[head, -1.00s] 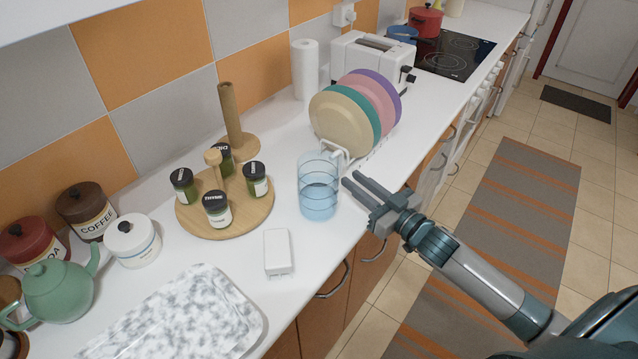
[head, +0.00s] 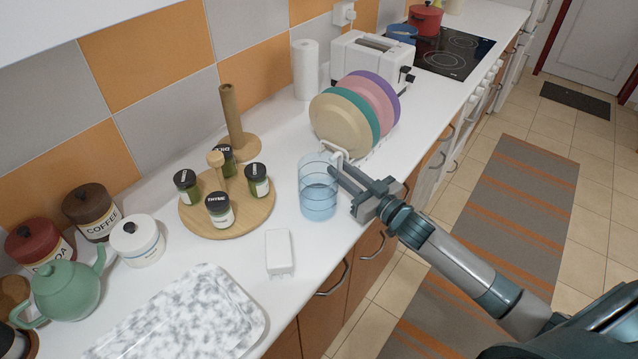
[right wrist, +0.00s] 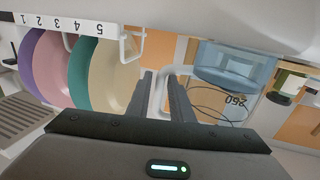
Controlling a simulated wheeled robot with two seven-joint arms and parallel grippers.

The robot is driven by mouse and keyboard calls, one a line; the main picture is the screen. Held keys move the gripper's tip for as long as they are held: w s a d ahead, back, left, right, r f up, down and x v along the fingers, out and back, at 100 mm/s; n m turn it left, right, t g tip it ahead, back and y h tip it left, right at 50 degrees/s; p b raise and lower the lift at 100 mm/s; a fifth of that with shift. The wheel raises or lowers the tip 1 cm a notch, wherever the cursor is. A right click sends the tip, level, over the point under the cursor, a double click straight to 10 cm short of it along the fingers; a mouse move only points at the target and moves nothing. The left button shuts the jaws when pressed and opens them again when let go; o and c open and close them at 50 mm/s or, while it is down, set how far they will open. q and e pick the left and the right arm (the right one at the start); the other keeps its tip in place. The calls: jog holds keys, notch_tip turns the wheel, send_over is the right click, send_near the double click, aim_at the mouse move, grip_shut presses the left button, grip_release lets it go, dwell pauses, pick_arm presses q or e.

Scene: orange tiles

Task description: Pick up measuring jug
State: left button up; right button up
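The measuring jug (head: 318,188) is a clear blue, see-through cylinder standing upright on the white counter near its front edge. In the right wrist view the jug (right wrist: 235,65) appears at upper right, upside down, with dark number markings. My right gripper (head: 338,173) is at the jug's right side, fingertips close to its wall. Whether a fingertip touches the jug is unclear. My left gripper is not in view.
A rack with coloured plates (head: 345,125) stands just behind the jug. A round wooden spice stand (head: 245,215) is to its left. A white block (head: 279,252) and a speckled tray (head: 190,320) lie in front. A toaster (head: 350,55) is farther back.

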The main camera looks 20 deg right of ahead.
jog(key=shift+w+a, duration=0.2)
jog(key=shift+w, duration=0.4)
grip_shut()
jog(key=shift+r, duration=0.1)
